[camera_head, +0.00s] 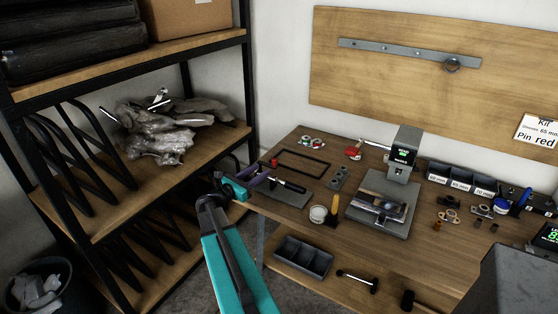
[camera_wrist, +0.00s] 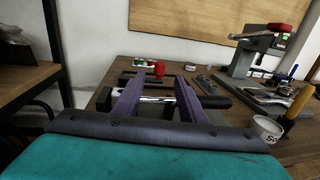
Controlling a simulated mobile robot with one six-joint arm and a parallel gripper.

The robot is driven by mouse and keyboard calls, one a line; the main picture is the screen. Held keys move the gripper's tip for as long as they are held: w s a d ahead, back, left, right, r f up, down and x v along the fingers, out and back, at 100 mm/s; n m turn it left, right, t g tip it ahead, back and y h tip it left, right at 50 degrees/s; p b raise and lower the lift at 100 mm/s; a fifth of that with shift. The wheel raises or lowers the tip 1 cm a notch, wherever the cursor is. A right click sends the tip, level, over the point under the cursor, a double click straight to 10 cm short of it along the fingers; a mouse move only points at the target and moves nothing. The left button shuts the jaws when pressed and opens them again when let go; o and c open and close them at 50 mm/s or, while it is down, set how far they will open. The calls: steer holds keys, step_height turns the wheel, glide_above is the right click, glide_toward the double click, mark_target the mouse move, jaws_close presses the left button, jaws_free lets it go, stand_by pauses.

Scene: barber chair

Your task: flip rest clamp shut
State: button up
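My gripper (camera_head: 262,178) is over the left end of the bench, its purple fingers pointing across it. In the wrist view the gripper (camera_wrist: 156,80) is open, with a clear gap between the fingertips. A bar with a silver middle and a black handle (camera_wrist: 214,102) lies crosswise at the fingers; whether they touch it is unclear. In the head view the black handle (camera_head: 293,187) is above a grey slab (camera_head: 290,197). I cannot tell for sure whether this is the rest clamp. A steel fixture (camera_head: 380,208) sits on a grey plate farther right.
A white cup (camera_head: 318,214) and a yellow-handled tool (camera_head: 333,209) stand right of the slab. A red-topped piece (camera_head: 275,162) and a black frame (camera_head: 301,163) lie behind. A grey press head (camera_head: 404,152) rises at the plate. A black metal shelf (camera_head: 120,210) stands left.

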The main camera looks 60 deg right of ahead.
stand_by(0.3)
steer(key=s+d+p, duration=0.2)
steer(key=d+p, duration=0.2)
steer(key=d, duration=0.9)
steer(key=shift+d, duration=0.3)
steer(key=shift+s, duration=0.15)
